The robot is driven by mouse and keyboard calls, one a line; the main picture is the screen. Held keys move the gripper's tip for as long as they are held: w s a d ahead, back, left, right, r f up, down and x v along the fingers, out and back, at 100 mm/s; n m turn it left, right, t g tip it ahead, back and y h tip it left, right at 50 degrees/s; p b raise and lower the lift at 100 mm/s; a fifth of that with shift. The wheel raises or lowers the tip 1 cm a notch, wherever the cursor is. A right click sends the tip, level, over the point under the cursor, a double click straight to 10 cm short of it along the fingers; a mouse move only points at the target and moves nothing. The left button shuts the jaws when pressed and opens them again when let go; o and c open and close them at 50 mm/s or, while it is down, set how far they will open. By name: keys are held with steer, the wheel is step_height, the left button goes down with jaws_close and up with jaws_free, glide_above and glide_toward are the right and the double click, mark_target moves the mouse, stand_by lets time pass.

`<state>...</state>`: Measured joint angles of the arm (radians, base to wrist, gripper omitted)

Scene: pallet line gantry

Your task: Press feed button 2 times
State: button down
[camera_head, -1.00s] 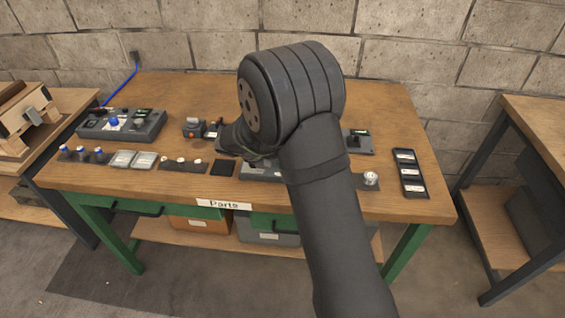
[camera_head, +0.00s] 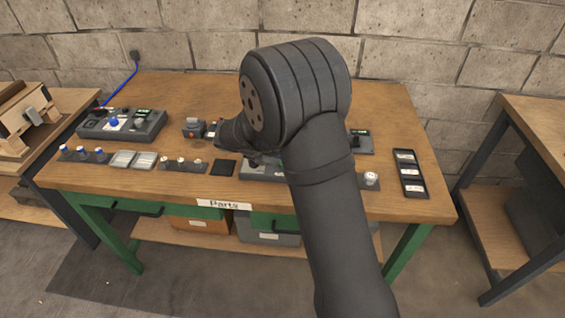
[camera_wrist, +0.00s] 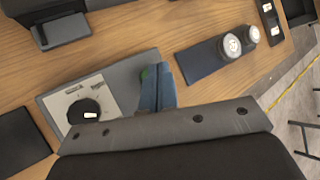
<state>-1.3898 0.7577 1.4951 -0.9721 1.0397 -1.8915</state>
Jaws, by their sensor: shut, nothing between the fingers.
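In the wrist view a grey control panel (camera_wrist: 118,78) lies on the wooden table, with a pale label plate and a black knob (camera_wrist: 86,111) with a white mark. A small green part (camera_wrist: 144,72) shows at the edge of my gripper's fingers; it may be the feed button, but most of it is hidden. My gripper (camera_wrist: 159,76) is shut and empty, with its blue-grey fingers over the right part of the panel. I cannot tell whether the tips touch it. In the head view the panel (camera_head: 256,173) is partly hidden by my arm.
A dark holder (camera_wrist: 207,63) with two round white-topped parts stands right of the fingers. A black pad (camera_head: 224,168) lies left of the panel. Further left are a control box (camera_head: 145,132), small parts and silver trays. A black three-slot tray (camera_head: 411,186) lies at the right.

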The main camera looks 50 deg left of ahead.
stand_by(0.3)
steer(key=shift+r, duration=2.5)
stand_by(0.6)
step_height(320, 180, up, 4)
steer(key=shift+f, duration=0.1)
steer(key=shift+f, duration=0.1)
steer(key=shift+f, duration=4.35)
steer(key=shift+f, duration=0.4)
